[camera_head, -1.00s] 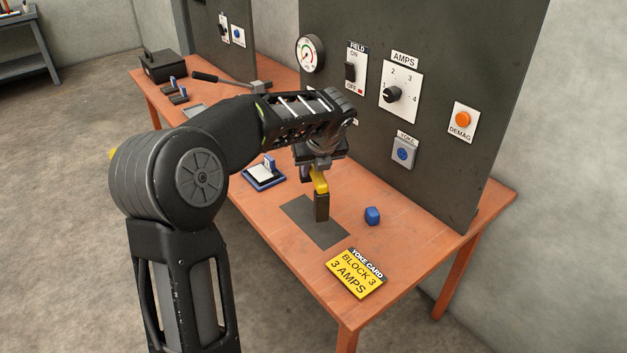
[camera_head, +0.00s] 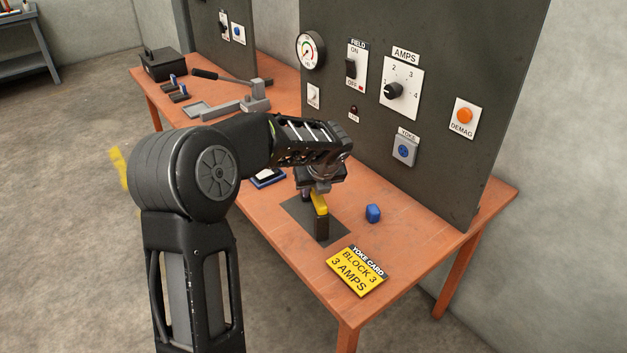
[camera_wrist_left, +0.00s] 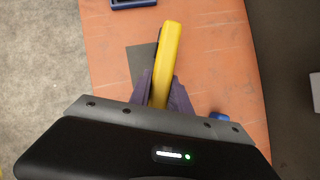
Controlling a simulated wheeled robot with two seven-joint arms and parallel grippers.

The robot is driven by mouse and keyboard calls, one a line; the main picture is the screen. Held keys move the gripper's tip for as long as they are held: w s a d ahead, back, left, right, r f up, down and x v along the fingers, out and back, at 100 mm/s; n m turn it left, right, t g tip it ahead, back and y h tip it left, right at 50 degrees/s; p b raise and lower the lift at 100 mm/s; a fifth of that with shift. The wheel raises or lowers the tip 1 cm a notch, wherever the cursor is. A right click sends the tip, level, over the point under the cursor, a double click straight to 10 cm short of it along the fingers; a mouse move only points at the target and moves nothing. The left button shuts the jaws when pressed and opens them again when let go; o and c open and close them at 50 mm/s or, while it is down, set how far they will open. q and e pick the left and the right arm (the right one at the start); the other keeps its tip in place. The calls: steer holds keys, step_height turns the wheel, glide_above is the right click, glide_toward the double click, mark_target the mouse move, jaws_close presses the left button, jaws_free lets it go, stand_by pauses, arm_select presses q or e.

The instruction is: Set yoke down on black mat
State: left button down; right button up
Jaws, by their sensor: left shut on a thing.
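The yoke (camera_head: 320,204) has a yellow top bar and a dark leg pointing down. My left gripper (camera_head: 318,190) is shut on the yellow bar from above; the wrist view shows the bar (camera_wrist_left: 167,62) between its two fingers (camera_wrist_left: 160,92). The yoke is upright over the black mat (camera_head: 294,208), with its near leg's foot over the mat's near part. I cannot tell whether the foot touches the mat. The mat also shows beside the bar in the wrist view (camera_wrist_left: 140,62). The far leg is mostly hidden. My right gripper is out of view.
The yellow yoke card (camera_head: 357,271) lies in front. A blue-edged tray (camera_head: 268,179) is behind, partly hidden by my arm. The dark upright panel (camera_head: 440,170) borders the orange table's (camera_head: 420,235) back.

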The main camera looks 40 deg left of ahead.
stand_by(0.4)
arm_select(q)
steer(key=c, duration=1.2)
jaws_free()
steer(key=shift+f, duration=0.15)
steer(key=shift+d+r, duration=0.1)
steer(key=shift+r, duration=0.2)
steer(key=v, duration=1.1)
steer(key=shift+s+d+r+p, duration=0.15)
steer(key=shift+s+r+p, duration=0.05)
steer(key=shift+r+p, duration=0.1)
